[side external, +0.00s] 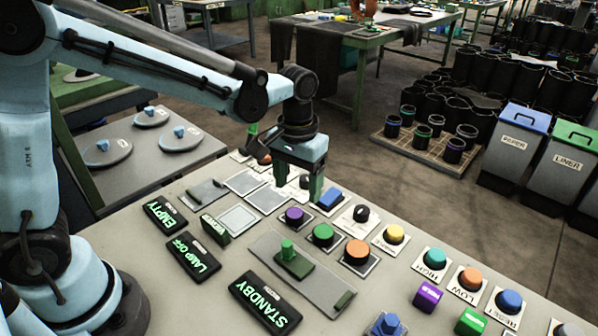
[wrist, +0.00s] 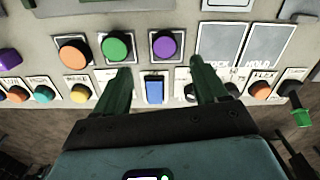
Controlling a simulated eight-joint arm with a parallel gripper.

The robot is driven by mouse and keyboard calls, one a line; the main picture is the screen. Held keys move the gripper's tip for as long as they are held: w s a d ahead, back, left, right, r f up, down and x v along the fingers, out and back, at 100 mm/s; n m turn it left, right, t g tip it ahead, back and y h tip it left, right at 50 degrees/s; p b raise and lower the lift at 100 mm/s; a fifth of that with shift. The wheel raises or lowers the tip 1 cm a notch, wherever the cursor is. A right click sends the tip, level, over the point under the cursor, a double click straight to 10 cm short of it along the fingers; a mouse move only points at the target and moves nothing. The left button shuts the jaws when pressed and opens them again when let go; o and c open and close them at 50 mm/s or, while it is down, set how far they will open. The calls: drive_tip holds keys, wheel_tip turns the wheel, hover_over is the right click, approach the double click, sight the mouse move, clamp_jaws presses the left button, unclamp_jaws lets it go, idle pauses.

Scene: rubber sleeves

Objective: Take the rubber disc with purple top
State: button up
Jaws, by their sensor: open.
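The round disc with a purple top (side external: 295,215) sits on a dark square base on the panel, left of a green-topped one (side external: 323,233). In the wrist view the purple top (wrist: 165,46) lies just beyond my fingertips, in line with the gap between them. My gripper (side external: 299,190) is open and empty, with its green fingers pointing down over the panel, behind the purple disc in the side view. In the wrist view the open fingers (wrist: 160,66) straddle a blue rectangular button (wrist: 154,89). Nothing hides the purple top.
An orange button (side external: 357,251) and a yellow one (side external: 394,234) are close by on the crowded panel (side external: 235,283). A black knob (side external: 361,213) stands right of the blue button. A green upright lever (side external: 288,249) rises in front of the purple disc. Lit signs lie at left.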

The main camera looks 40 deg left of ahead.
sight(295, 212)
drive_tip(key=shift+a+f, duration=0.2)
drive_tip(key=shift+f, duration=1.75)
drive_tip(key=shift+a+f, duration=0.15)
drive_tip(key=shift+f, duration=1.8)
drive_tip(key=shift+c, duration=0.4)
drive_tip(key=c, duration=1.1)
drive_tip(key=shift+o, duration=0.2)
drive_tip(key=shift+r, duration=0.15)
